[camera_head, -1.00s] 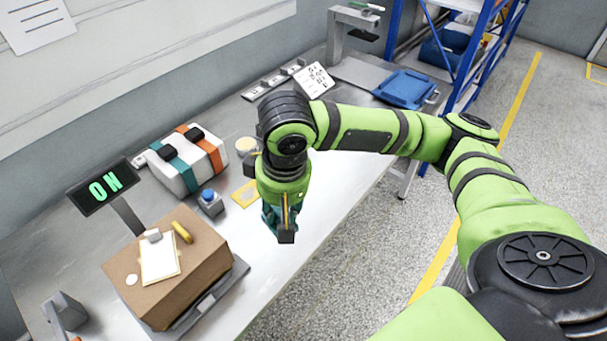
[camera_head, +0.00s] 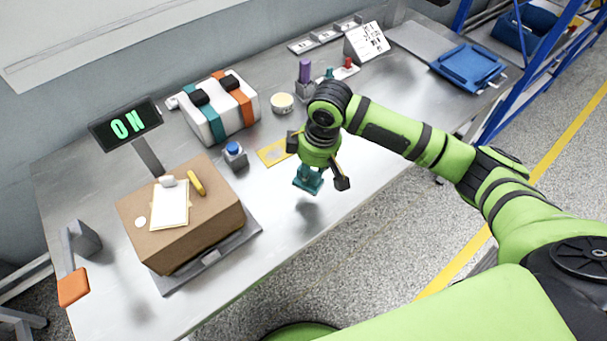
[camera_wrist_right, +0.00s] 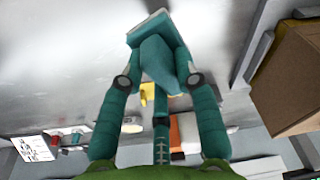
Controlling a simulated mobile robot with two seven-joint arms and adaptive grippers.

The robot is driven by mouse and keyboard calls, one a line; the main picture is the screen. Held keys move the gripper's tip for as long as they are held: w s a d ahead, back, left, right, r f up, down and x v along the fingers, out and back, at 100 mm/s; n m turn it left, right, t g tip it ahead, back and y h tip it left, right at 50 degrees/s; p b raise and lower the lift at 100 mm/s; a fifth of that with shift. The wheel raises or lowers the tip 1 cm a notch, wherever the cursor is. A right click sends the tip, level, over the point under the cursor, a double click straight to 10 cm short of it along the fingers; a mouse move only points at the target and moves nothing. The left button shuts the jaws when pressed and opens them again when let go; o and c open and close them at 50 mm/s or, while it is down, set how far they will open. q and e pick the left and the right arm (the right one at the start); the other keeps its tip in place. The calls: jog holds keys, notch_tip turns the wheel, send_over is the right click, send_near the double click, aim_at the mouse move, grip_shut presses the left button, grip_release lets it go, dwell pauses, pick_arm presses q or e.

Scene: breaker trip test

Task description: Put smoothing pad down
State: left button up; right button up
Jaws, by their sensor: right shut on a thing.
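My right gripper (camera_head: 316,168) points down over the front part of the steel table (camera_head: 262,195). It is shut on the teal smoothing pad (camera_head: 307,182). In the right wrist view the pad (camera_wrist_right: 148,30) shows a flat plate with a thick grip, and the gripper's teal fingers (camera_wrist_right: 159,80) close on that grip from both sides. In the head view the pad is above the table near its front edge, just in front of a yellow card (camera_head: 272,153). I cannot tell whether it touches the tabletop. My left gripper is not in view.
A cardboard box (camera_head: 200,235) rests on a scale, whose display (camera_head: 125,124) reads ON. A blue button (camera_head: 234,153), a striped white case (camera_head: 218,105) and a round tub (camera_head: 283,102) stand behind. A blue tray (camera_head: 468,66) lies at the right. The front strip is clear.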

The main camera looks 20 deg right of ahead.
jog(key=shift+w+a+f, duration=0.25)
jog(key=shift+w+f, duration=0.1)
jog(key=shift+w, duration=0.2)
jog(key=shift+w+a+f, duration=0.25)
jog(key=shift+w+f, duration=0.1)
jog(key=shift+w, duration=0.2)
jog(key=shift+f+p, duration=0.5)
jog(key=shift+f, duration=1.5)
jog(key=shift+f, duration=0.1)
jog(key=o, duration=1)
jog(key=shift+d, duration=0.1)
jog(key=r, duration=0.4)
jog(key=s+r, duration=0.1)
jog(key=r, duration=0.3)
jog(key=d+r+b, duration=0.1)
jog(key=r, duration=0.3)
jog(key=shift+s+d, duration=0.1)
jog(key=shift+s, duration=0.1)
